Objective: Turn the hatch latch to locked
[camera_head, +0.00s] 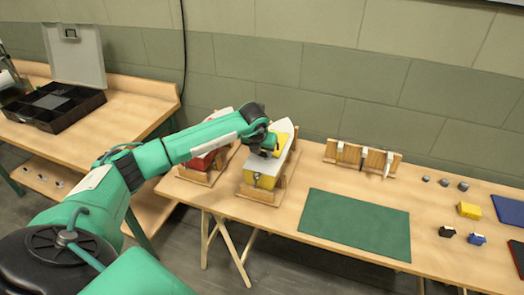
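A yellow and grey boat-like hull (262,181) rests in a wooden cradle (283,189) on the workbench. My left arm reaches in from the left, and its gripper (268,152) is over the top of this hull. The dark fingers are small and partly covered by the wrist, so I cannot tell whether they are open, shut or touching the hull. A small dark fitting (257,178) shows on the yellow end face. I cannot make out the hatch latch or its position; the gripper hides part of the hull's top. My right gripper is not in view.
A red hull (202,161) in another cradle stands just left. A wooden rack (362,158) with tools is behind a green mat (354,222). Small blocks, including a yellow one (469,210), lie at right. A black case (52,105) sits on the left table.

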